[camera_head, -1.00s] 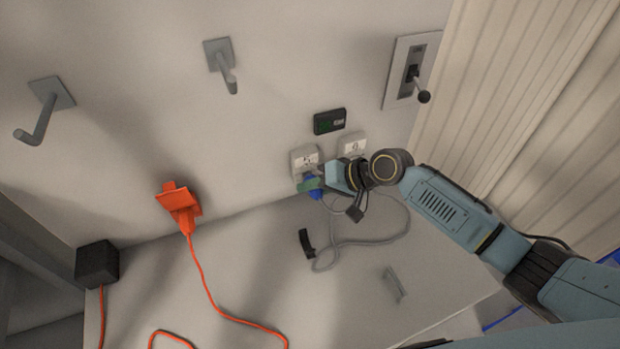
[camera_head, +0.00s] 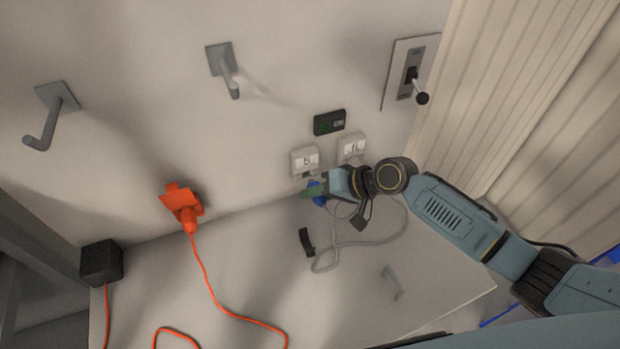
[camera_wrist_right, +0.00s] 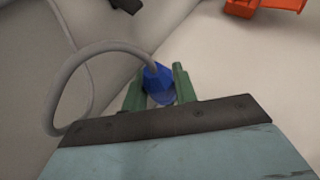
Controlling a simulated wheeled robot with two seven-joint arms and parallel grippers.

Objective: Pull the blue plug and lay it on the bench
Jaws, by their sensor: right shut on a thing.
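The blue plug (camera_head: 317,193) is between the green fingers of my right gripper (camera_head: 313,190), just below the left wall socket (camera_head: 305,162). In the right wrist view the blue plug (camera_wrist_right: 157,82) sits between the two fingers of the right gripper (camera_wrist_right: 160,88), with its grey cable (camera_wrist_right: 100,46) curving off to the left. The gripper is shut on it. The plug appears out of the socket and above the bench (camera_head: 250,275); its prongs are hidden. My left gripper is not in view.
A second socket (camera_head: 352,146) is to the right, under a small black display (camera_head: 329,122). A black box (camera_head: 101,263), a black clip (camera_head: 307,242) and a grey handle (camera_head: 392,281) are also there. The front middle of the bench is fairly clear.

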